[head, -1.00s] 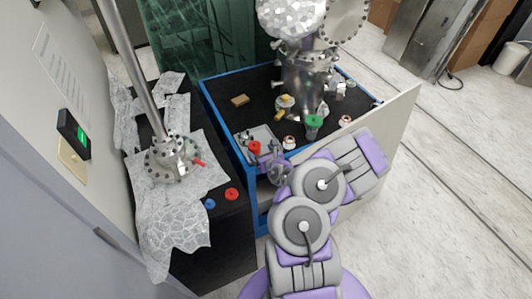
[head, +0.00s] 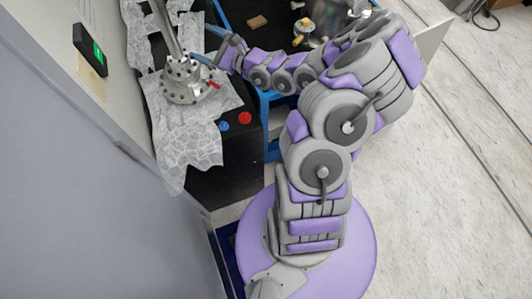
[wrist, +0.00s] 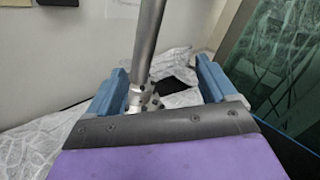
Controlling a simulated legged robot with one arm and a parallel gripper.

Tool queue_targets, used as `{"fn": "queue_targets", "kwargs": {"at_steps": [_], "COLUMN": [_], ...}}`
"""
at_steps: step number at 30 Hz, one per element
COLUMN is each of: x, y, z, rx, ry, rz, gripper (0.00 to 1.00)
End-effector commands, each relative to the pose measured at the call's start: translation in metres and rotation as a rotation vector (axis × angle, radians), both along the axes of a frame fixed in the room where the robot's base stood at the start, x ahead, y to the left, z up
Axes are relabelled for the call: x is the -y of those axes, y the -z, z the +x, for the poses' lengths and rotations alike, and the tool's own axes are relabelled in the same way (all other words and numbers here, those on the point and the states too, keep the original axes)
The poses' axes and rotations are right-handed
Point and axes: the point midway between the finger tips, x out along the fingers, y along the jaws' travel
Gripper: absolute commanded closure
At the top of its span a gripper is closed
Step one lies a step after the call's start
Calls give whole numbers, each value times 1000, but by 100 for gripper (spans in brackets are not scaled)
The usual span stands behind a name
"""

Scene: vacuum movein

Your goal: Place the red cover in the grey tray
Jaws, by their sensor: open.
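A round red cover (head: 245,118) lies on the black bench (head: 237,152) in the head view, to the right of a small blue cap (head: 223,126). My gripper (head: 212,50) is open and empty, beside the pole above the base. In the wrist view its two blue fingers (wrist: 158,82) stand apart, with the metal pole (wrist: 148,40) seen between them. No red cover shows in the wrist view. The grey tray is hidden behind my arm in the head view.
Crumpled foil (head: 190,150) covers the bench around the pole. The wall with a lit device (head: 90,50) is close on the left. A blue-rimmed dark table (head: 232,12) with metal equipment is behind my arm. The floor (head: 440,200) on the right is clear.

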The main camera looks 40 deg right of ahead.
Motion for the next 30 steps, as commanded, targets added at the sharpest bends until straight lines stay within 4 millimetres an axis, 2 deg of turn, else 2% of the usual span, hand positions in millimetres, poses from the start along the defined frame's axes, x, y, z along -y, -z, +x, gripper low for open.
{"fn": "queue_targets", "kwargs": {"at_steps": [1, 3, 6, 8, 9, 12, 15, 19, 23, 27, 30], "x": [-35, -81, -141, -173, -192, -229, -249, -253, -231, -186, -149], "y": [-27, -55, -83, -94, -98, -100, -93, -76, -56, -41, -39], "z": [-7, -25, -62, -89, -109, -161, -214, -277, -329, -369, -387], "rx": [60, 129, 213, 256, 282, 329, 354, 357, 313, 219, 133], "ry": [-105, -255, -468, -594, -679, -884, -1080, -1315, -1516, -1679, -1752], "rz": [-59, -136, -253, -325, -373, -505, -651, -855, -1080, -1345, -1519], "gripper": [16, 16, 16, 16, 16, 16, 16, 16, 16, 16, 16]}}
